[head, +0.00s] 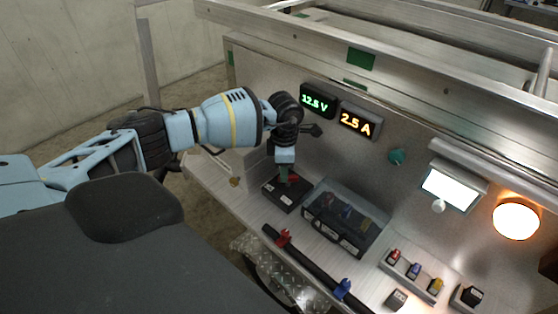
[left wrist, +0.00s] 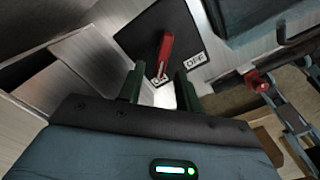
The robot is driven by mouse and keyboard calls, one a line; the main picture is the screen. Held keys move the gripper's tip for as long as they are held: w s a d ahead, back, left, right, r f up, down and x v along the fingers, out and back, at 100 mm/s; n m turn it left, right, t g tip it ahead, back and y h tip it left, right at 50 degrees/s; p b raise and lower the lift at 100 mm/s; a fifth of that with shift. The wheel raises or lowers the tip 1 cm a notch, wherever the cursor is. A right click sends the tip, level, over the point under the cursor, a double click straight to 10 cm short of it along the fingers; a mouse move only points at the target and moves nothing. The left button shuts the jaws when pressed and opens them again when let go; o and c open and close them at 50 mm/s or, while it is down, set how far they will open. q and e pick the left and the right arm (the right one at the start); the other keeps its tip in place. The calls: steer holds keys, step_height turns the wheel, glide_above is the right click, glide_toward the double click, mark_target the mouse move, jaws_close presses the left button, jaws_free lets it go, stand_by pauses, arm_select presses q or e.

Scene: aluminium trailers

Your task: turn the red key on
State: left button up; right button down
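The red key (left wrist: 166,48) stands on a black switch plate (left wrist: 148,28) with white ON and OFF labels. In the left wrist view its lower end reaches to the ON label (left wrist: 158,80), partly covering it, and the OFF label (left wrist: 195,59) is clear to the right. In the head view the black switch box (head: 283,196) sits on the bench below my left gripper (head: 287,174), which hides much of the key. In the left wrist view my left gripper (left wrist: 159,88) is open, its green fingers apart with the key's end showing between and beyond them. Contact cannot be told. My right gripper is not in view.
A clear-lidded case (head: 345,222) stands just right of the switch box. A dark bar with a red clamp (head: 284,238) and a blue clamp (head: 342,289) runs along the front. The voltage display (head: 315,102) and current display (head: 356,123) are on the panel behind.

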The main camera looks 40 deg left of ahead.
arm_select(q)
steer(key=shift+s+r, duration=0.1)
steer(key=shift+r, duration=0.75)
steer(key=s+d+r, duration=0.1)
steer(key=s+d, duration=0.7)
steer(key=s, duration=0.5)
steer(key=shift+s+d, duration=0.2)
steer(key=shift+d, duration=0.15)
steer(key=shift+r, duration=0.1)
